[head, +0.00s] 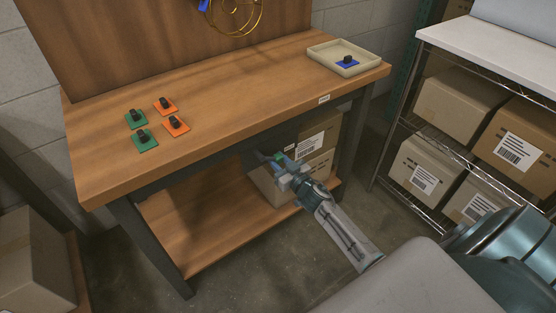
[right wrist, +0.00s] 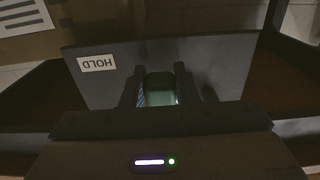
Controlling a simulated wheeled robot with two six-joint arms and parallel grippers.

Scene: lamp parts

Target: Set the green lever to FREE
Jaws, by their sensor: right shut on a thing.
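The green lever (head: 279,156) is on a dark panel under the front edge of the workbench, mostly hidden by my right gripper (head: 283,167). In the right wrist view, the dark panel (right wrist: 230,65) fills the middle and carries a white label reading HOLD (right wrist: 97,63), seen upside down. A dull green part of the lever (right wrist: 160,90) sits between the two dark fingers of my right gripper (right wrist: 160,85), which is shut on it. No FREE label can be made out. My left gripper is not in view.
The wooden workbench (head: 230,90) has green and orange plates with black knobs at left and a beige tray (head: 350,55) with a blue plate at back right. Cardboard boxes (head: 318,135) stand on its lower shelf behind my gripper. A wire rack (head: 450,140) with boxes stands at right.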

